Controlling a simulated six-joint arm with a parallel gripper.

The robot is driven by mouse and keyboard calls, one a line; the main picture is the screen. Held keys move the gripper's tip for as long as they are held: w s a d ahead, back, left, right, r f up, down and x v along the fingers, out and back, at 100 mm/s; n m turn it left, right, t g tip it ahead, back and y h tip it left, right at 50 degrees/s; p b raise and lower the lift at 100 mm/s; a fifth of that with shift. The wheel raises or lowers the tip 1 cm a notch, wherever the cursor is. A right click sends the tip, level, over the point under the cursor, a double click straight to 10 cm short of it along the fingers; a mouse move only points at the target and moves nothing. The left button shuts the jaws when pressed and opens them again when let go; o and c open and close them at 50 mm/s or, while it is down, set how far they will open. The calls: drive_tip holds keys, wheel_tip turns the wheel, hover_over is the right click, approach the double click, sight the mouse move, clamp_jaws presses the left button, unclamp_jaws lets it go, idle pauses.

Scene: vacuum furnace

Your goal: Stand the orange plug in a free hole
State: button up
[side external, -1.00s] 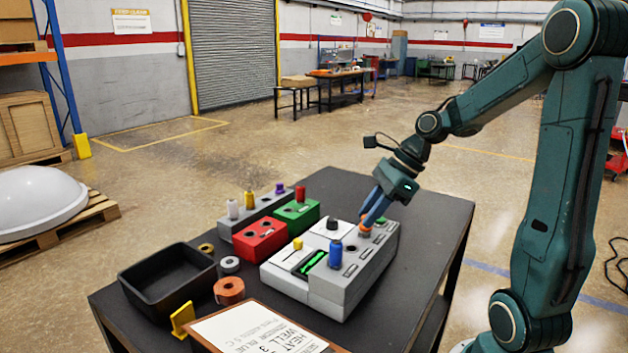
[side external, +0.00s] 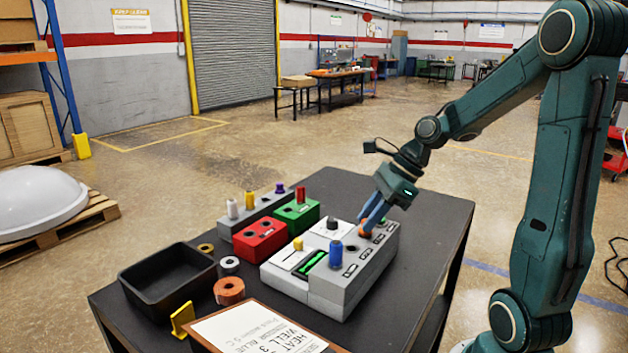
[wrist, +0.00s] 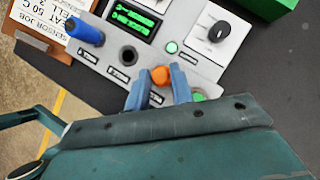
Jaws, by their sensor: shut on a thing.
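My gripper (side external: 369,222) is shut on the orange plug (side external: 364,233), low over the grey heater block (side external: 345,291) and in line with its row of holes. In the wrist view, the orange plug's rounded top (wrist: 160,76) shows between the fingertips (wrist: 158,86). The fingers hide its lower part, so I cannot tell how deep it sits in a hole. An empty dark hole (wrist: 128,55) lies on one side of it. A blue plug (side external: 335,255) stands beyond that hole, and a green piece (wrist: 198,96) lies on the other side.
The block carries a black knob (side external: 332,223), a yellow plug (side external: 298,243) and a green display (side external: 312,262). Red (side external: 260,240) and green (side external: 297,214) blocks and a grey rack with plugs stand behind. A black tray (side external: 168,281), rings and a sign (side external: 258,331) are left.

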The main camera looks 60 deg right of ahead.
drive_tip(key=shift+f, duration=0.15)
drive_tip(key=o, duration=1.5)
drive_tip(key=shift+c, duration=0.2)
drive_tip(key=shift+r, duration=0.2)
drive_tip(key=shift+r, duration=2.3)
drive_tip(key=shift+a, duration=0.1)
